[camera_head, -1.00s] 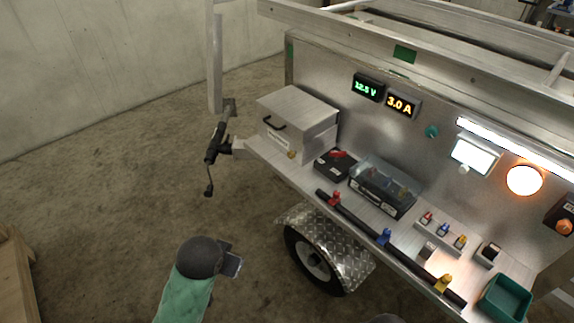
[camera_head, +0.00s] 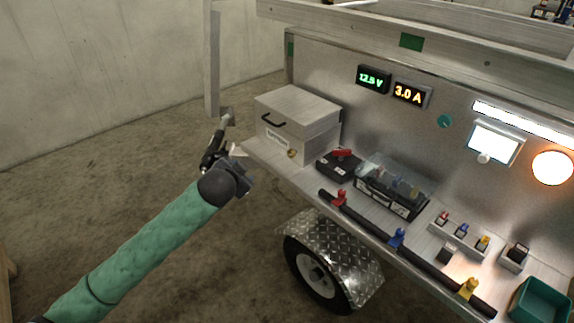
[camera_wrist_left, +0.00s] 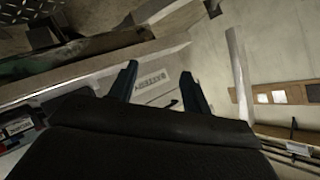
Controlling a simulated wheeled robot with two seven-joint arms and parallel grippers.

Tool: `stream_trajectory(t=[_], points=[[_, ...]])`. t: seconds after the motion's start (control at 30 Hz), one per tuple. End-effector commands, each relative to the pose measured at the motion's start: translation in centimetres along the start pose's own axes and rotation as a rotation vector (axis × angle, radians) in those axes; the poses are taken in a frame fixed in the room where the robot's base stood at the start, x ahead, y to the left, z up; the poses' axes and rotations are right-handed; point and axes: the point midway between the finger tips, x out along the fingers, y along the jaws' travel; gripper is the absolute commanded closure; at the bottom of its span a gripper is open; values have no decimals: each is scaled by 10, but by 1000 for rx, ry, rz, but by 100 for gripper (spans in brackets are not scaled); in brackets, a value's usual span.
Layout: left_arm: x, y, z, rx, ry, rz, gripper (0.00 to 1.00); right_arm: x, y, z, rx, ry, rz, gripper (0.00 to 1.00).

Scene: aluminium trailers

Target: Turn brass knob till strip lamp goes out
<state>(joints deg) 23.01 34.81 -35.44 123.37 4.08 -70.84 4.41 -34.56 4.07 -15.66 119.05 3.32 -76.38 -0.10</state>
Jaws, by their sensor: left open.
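The strip lamp (camera_head: 525,122) glows white along the upper right of the trailer's metal panel. A small brass-coloured knob (camera_head: 292,153) sits low on the front of the grey metal box (camera_head: 268,140) at the left end of the shelf. My left gripper (camera_head: 247,178) is in front of and left of that box, apart from the knob. In the left wrist view its two fingers (camera_wrist_left: 158,70) are spread with nothing between them; the box's label and dark handle show beyond them. I cannot make out the knob there. My right gripper is not in view.
The shelf holds a black box, a clear-lidded case (camera_head: 393,187), a dark bar with coloured clamps (camera_head: 397,238) and a green tray (camera_head: 540,303). A round lamp (camera_head: 552,168) and a small screen (camera_head: 494,143) are lit. A wheel and fender (camera_head: 335,262) sit below. Floor at left is clear.

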Motion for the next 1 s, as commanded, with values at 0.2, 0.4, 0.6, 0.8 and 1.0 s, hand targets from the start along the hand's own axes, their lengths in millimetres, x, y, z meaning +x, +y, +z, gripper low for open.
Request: stream_trajectory(t=[0.2,0.4,0.6,0.8,1.0], points=[[42,11,3,6,160,44,51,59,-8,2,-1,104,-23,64],[62,42,-3,-72,349,146,51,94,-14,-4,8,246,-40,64],[53,49,-35,-186,581,235,51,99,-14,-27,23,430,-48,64],[35,52,-56,-256,711,295,51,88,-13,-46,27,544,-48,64],[42,54,-66,-280,717,307,51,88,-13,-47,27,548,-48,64]])
